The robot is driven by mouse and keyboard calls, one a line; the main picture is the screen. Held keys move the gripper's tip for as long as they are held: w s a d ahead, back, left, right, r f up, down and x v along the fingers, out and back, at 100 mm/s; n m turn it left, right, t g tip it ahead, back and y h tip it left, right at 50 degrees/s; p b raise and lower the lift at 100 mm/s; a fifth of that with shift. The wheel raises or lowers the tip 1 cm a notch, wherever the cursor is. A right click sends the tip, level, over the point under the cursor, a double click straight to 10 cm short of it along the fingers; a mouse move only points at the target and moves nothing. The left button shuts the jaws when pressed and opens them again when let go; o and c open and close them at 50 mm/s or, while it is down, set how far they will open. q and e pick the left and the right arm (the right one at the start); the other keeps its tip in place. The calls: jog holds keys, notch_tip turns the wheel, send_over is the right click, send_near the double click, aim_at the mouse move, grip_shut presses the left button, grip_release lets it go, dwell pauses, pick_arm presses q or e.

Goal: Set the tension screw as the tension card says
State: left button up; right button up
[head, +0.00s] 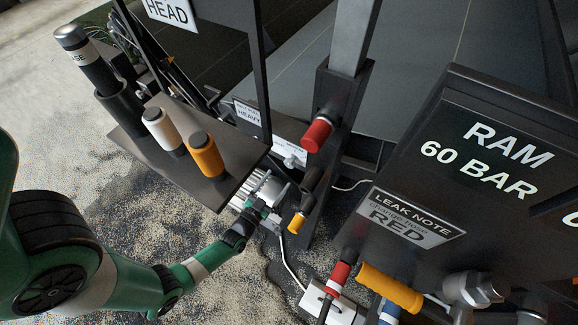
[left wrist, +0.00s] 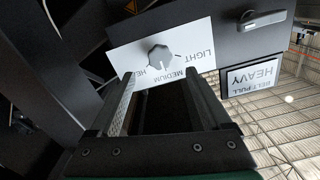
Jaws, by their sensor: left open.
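The tension screw is a grey knob (left wrist: 159,57) on a white plate (left wrist: 125,60) marked LIGHT, MEDIUM and HEAVY, upside down in the left wrist view. A dark mark on the knob points roughly toward the MEDIUM side; its exact setting is hard to read. The knob also shows in the head view (head: 290,160). The tension card (left wrist: 251,77) reads BELT PULL HEAVY; it also shows in the head view (head: 248,113). My left gripper (head: 274,204) is open and empty, its fingers (left wrist: 160,85) pointing at the plate, short of the knob. My right gripper is out of view.
A dark shelf (head: 140,140) with a white-topped and an orange cylinder stands above my left arm. A red-capped knob (head: 316,135) is on the post beside the plate. A dark panel (head: 490,150) reads RAM 60 BAR, with a LEAK NOTE (head: 410,218) saying RED.

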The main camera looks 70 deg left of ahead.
aim_at(289, 166)
pick_arm(q)
jog(key=b+x, duration=0.2)
jog(key=x, duration=0.6)
jog(key=shift+w+a+b, duration=0.25)
jog(key=shift+w+b, duration=0.1)
jog(key=shift+c, duration=0.2)
grip_shut()
jog(key=shift+m, duration=0.3)
jog(key=m+p, duration=0.1)
jog(key=m, duration=1)
jog(key=shift+f+p, duration=0.1)
jog(key=shift+p, duration=0.25)
